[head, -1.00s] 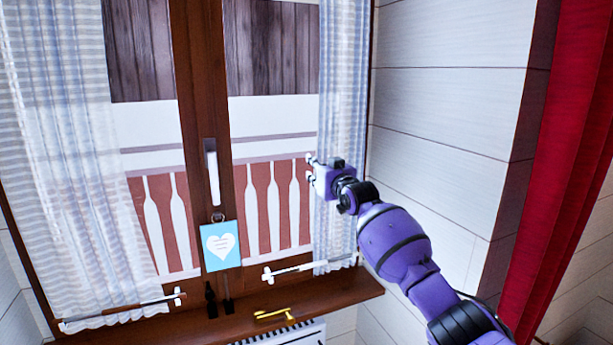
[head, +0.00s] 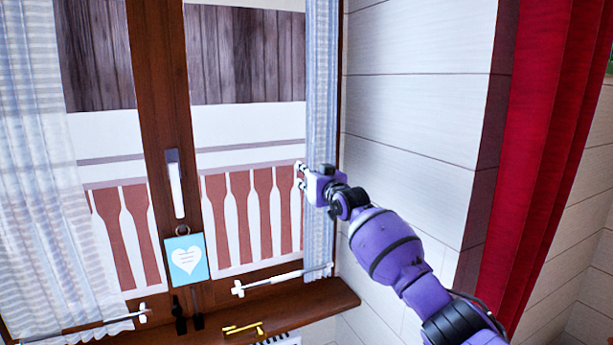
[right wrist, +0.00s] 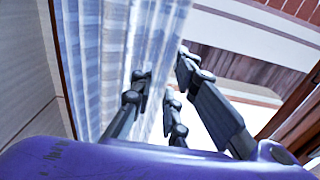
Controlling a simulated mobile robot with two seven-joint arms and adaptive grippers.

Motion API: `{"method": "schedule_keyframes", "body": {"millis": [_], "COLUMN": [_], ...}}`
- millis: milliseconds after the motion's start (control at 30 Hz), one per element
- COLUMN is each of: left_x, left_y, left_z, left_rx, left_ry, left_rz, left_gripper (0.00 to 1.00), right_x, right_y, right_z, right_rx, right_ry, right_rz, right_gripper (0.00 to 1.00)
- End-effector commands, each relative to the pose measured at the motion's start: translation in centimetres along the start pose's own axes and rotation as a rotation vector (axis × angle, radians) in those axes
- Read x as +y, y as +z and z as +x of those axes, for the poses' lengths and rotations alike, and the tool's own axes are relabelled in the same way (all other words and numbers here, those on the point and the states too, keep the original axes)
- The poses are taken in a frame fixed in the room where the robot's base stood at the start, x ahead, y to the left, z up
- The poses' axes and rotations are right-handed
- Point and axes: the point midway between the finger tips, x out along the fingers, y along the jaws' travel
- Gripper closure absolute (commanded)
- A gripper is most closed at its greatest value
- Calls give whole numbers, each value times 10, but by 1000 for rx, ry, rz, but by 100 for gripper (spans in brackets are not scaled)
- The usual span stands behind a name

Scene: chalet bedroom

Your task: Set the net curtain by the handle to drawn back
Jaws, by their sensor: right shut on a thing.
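The right net curtain (head: 321,80), sheer blue and white, hangs in a narrow bunched strip along the right side of the window. My right gripper (head: 300,176) is at its left edge, about halfway up the window, and is shut on it. In the right wrist view the dark fingers (right wrist: 162,78) are at the edge of the curtain (right wrist: 108,50). The curtain's handle cannot be made out; the fingers and gripper body hide the gripped part. My left gripper is not in view.
Another net curtain (head: 40,220) hangs at the left. A blue heart card (head: 186,259) hangs below the white window handle (head: 175,188). A brass object (head: 243,328) lies on the wooden sill (head: 325,298). A red curtain (head: 540,130) hangs right of the pale wall (head: 415,110).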

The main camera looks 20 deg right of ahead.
Motion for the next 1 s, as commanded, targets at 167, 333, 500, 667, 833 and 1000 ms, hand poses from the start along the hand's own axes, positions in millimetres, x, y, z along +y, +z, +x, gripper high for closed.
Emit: {"method": "schedule_keyframes", "body": {"millis": [167, 333, 500, 667, 833, 1000], "left_x": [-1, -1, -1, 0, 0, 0], "left_y": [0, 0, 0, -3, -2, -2], "left_z": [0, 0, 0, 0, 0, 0], "left_rx": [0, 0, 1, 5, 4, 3], "left_ry": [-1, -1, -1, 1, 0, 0], "left_rz": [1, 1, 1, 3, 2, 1], "left_gripper": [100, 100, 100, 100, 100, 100], "right_x": [5, 4, 2, 2, 2, 3], "right_y": [-3, -2, -2, 0, 0, 0], "right_z": [-1, 0, 0, -3, -20, -50], "right_rx": [3, 3, 2, 1, 1, 2], "right_ry": [6, 5, 4, 2, 1, 3], "right_rz": [-2, -2, -1, -1, -2, -2], "right_gripper": [80, 66, 66, 66, 66, 66]}}
